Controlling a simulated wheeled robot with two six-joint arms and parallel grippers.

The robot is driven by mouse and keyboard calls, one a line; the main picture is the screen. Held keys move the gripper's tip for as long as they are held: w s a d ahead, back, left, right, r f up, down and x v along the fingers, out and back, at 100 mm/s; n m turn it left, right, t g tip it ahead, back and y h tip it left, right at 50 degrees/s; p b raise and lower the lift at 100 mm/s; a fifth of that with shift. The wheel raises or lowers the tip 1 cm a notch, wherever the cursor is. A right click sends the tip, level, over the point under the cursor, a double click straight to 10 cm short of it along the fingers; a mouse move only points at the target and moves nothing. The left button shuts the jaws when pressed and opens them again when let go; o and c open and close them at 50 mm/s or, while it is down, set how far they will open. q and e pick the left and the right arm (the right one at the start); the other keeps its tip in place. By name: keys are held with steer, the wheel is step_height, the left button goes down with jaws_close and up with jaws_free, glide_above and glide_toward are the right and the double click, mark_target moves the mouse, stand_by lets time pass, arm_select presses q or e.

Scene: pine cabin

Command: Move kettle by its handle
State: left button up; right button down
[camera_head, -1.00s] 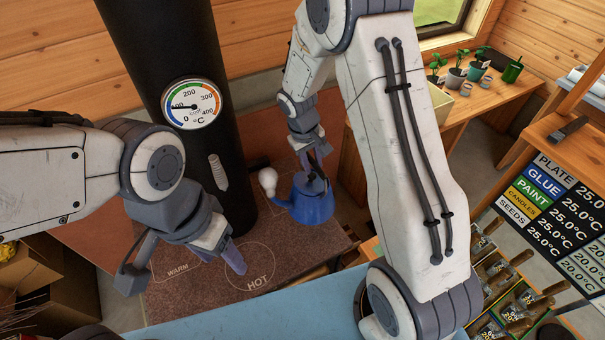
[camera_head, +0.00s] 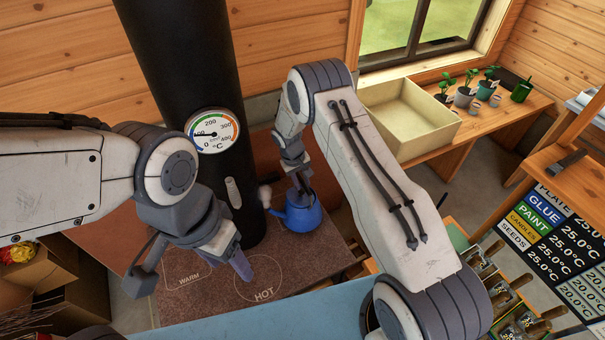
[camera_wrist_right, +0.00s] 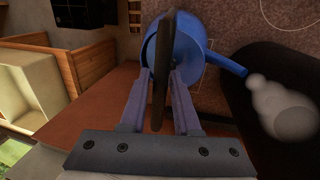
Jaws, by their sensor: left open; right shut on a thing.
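The blue kettle (camera_head: 299,214) is on or just above the brown stove top, right of the black stovepipe, with its spout towards the pipe. My right gripper (camera_head: 302,190) is above it, shut on its dark handle. In the right wrist view the right gripper's fingers (camera_wrist_right: 161,90) stand either side of the dark handle (camera_wrist_right: 163,70), and the blue kettle body (camera_wrist_right: 180,48) lies beyond. A pale rounded object (camera_wrist_right: 280,108) is by the spout tip. My left gripper (camera_head: 195,277) is open and empty over the WARM and HOT markings.
The stove top (camera_head: 215,302) has outlined WARM and HOT areas. The black stovepipe (camera_head: 190,70) carries a round temperature gauge (camera_head: 212,131). A pale open box (camera_head: 410,120) and several potted plants stand on the wooden bench (camera_head: 500,120).

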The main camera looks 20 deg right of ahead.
steer(key=shift+w+f, duration=0.1)
steer(key=shift+f, duration=0.4)
arm_select(q)
steer(key=shift+r, duration=0.4)
arm_select(e)
steer(key=shift+f, duration=0.1)
arm_select(q)
steer(key=shift+f, duration=0.1)
arm_select(e)
steer(key=c, duration=0.6)
jaws_free()
steer(key=shift+f, duration=0.15)
steer(key=shift+c, duration=0.2)
